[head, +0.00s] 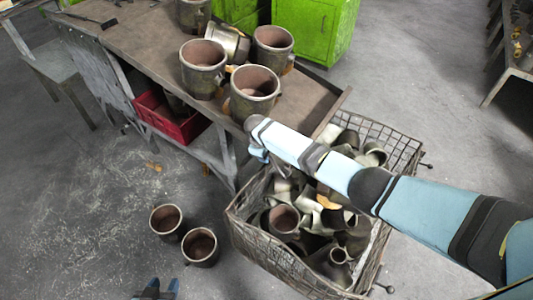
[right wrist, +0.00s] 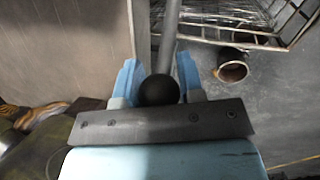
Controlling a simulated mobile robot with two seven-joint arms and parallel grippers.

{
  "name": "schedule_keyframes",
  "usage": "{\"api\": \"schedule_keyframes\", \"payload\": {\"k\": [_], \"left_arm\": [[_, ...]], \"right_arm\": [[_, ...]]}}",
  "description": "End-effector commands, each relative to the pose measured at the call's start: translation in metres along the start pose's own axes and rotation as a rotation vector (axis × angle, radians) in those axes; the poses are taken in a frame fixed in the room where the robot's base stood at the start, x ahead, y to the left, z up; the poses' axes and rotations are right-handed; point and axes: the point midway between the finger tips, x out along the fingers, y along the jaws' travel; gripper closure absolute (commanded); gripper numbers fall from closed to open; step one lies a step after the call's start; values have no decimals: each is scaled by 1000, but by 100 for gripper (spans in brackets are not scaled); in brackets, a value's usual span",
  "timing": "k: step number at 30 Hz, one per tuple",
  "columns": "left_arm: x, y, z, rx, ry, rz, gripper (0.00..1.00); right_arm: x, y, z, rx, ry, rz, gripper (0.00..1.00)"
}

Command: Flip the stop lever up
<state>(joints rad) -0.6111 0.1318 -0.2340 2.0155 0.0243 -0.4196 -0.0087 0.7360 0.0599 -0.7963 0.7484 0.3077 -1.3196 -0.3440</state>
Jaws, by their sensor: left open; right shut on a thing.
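In the right wrist view a round black knob (right wrist: 158,90) sits on a grey rod (right wrist: 170,42), which looks like the stop lever. My right gripper (right wrist: 158,82) is shut on this knob, with a blue finger on each side. Whether the lever stands up or down cannot be told. In the head view my right arm reaches in from the right, and its gripper is partly hidden at the far end, near the workbench corner. The lever cannot be made out there. My left gripper (head: 160,287) shows at the bottom edge, open and empty.
A workbench (head: 130,38) holds several metal pipe pieces. A wire basket (head: 262,250) full of fittings stands below my right arm. Two cups (head: 200,246) stand on the floor to its left. A red bin (head: 165,118) sits under the bench.

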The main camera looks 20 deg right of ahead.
Motion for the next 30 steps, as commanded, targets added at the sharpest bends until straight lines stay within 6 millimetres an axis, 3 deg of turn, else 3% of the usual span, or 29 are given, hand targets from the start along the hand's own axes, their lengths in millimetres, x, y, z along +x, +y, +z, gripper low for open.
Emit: {"api": "schedule_keyframes", "payload": {"k": [7,8,11,22,30], "left_arm": [[0,0,-1,-1,1,0,57],[0,0,-1,-1,1,0,57],[0,0,-1,-1,1,0,57],[-1,0,-3,0,3,-1,57],[-7,0,-12,8,10,-2,57]], "right_arm": [[0,0,-1,-1,2,1,100],[0,0,-1,-1,2,1,60],[0,0,-1,-1,2,1,40],[-7,0,0,0,1,0,40],[-60,0,0,-2,3,1,40]]}}
